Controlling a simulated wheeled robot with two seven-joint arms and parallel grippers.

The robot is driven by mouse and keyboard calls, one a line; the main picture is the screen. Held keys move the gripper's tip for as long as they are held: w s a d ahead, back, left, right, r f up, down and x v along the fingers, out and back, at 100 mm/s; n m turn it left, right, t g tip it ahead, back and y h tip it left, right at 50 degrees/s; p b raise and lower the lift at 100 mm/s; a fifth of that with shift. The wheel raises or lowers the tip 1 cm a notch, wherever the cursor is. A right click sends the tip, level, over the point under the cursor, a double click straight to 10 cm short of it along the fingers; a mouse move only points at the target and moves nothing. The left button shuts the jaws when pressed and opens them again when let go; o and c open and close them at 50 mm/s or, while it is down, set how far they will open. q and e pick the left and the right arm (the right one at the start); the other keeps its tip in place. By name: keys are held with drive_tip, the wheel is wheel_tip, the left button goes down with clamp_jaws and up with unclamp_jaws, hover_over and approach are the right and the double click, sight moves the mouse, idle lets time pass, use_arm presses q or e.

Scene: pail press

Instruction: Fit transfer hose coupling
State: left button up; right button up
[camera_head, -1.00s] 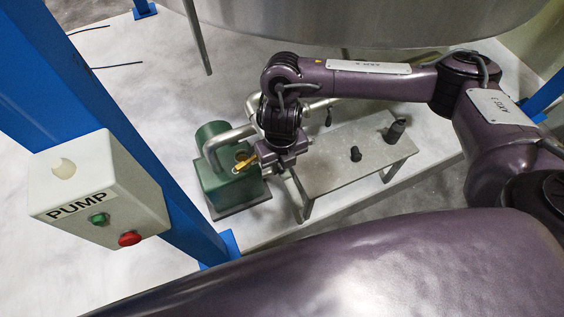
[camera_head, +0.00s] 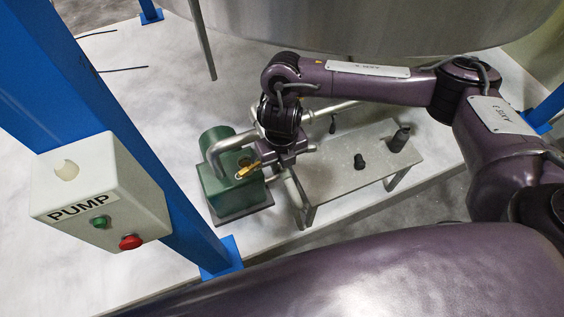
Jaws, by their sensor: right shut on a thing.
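A green pump (camera_head: 222,192) stands on a dark base plate on the white floor, with a bent silver pipe (camera_head: 217,146) at its top. My right gripper (camera_head: 262,165) is at the pump's right side, pointing left and down. It is shut on a small brass-coloured piece (camera_head: 247,171), seemingly the hose coupling, close to the pump's front. Whether the piece touches the pump's port cannot be told; the fingertips are small and partly hidden by the wrist. My left gripper is not in view.
A low grey metal bench (camera_head: 345,185) stands right of the pump, with two dark cylindrical fittings (camera_head: 360,161) (camera_head: 399,139) on it. A white PUMP box (camera_head: 98,190) with green and red buttons hangs on a blue post (camera_head: 75,90). A large steel tank (camera_head: 370,22) is behind.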

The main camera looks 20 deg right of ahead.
drive_tip(key=o, duration=1.1)
drive_tip(key=shift+w, duration=0.1)
drive_tip(key=shift+r, duration=0.1)
drive_tip(key=shift+r, duration=3.8)
